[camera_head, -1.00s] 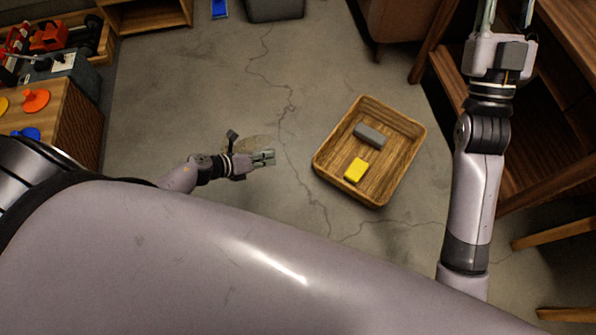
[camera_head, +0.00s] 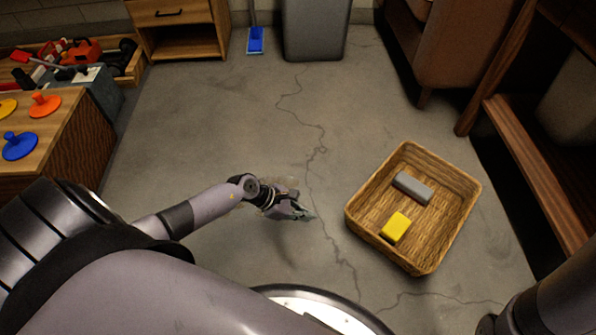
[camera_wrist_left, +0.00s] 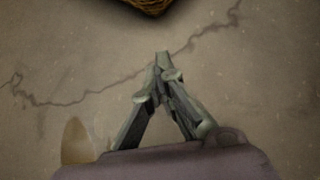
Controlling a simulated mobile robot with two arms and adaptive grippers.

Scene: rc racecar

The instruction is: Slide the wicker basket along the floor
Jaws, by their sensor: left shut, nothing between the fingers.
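The wicker basket (camera_head: 364,226) stands upright on the concrete floor, right of centre in the head view. A grey block (camera_head: 412,188) and a yellow block (camera_head: 395,227) lie inside it. My left gripper (camera_head: 308,216) is shut and empty, to the left of the basket with bare floor between them. In the left wrist view its fingertips (camera_wrist_left: 162,60) meet, and the basket's edge (camera_wrist_left: 150,5) shows at the top, apart from them. My right gripper is out of view; only part of my right arm shows at the lower right.
A wooden table (camera_head: 60,150) with coloured knobbed discs stands at the left. A wooden cabinet (camera_head: 180,30), a blue-headed tool (camera_head: 255,40) and a grey bin (camera_head: 316,30) are at the back. A brown armchair (camera_head: 440,50) and wooden shelf (camera_head: 530,150) stand at the right. The middle floor is clear.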

